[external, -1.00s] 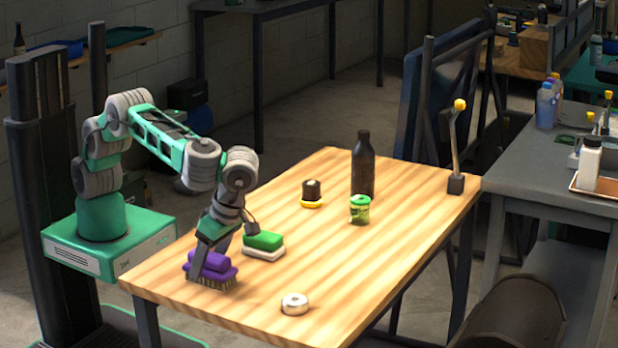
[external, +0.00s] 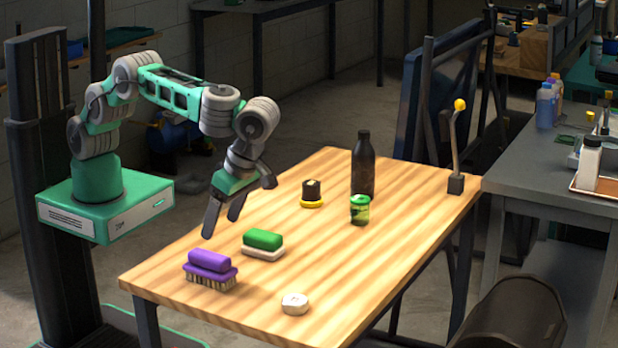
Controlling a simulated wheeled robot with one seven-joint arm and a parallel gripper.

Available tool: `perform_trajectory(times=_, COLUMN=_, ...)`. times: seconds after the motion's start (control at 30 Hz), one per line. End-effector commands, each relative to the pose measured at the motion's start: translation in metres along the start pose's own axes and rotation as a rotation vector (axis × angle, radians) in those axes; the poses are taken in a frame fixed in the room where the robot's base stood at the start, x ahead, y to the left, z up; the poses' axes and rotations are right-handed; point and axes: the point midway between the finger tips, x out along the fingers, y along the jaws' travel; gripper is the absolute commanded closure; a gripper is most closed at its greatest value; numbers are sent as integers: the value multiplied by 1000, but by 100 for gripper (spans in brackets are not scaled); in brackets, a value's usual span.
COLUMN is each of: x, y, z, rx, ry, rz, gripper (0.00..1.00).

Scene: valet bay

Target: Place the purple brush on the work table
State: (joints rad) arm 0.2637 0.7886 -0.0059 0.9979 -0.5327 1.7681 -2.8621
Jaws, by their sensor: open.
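The purple brush (external: 209,268) rests bristles down on the work table (external: 330,270), near its left front corner. Nothing holds it. My gripper (external: 222,228) is open and empty, pointing down above the table's left side. It is above and apart from the brush.
A green-topped block (external: 263,243) lies just right of the brush. A white roll (external: 295,303) is near the front edge. A black and yellow item (external: 312,194), a green jar (external: 360,210), a dark bottle (external: 363,165) and a yellow-tipped post (external: 456,150) stand farther back. The middle front is clear.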

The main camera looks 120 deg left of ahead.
Motion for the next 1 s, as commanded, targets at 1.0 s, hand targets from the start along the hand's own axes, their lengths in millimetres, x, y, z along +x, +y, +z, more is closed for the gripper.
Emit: perform_trajectory(times=1.0, x=87, y=123, z=-210, rx=2972, ry=-1, rz=949, gripper=24)
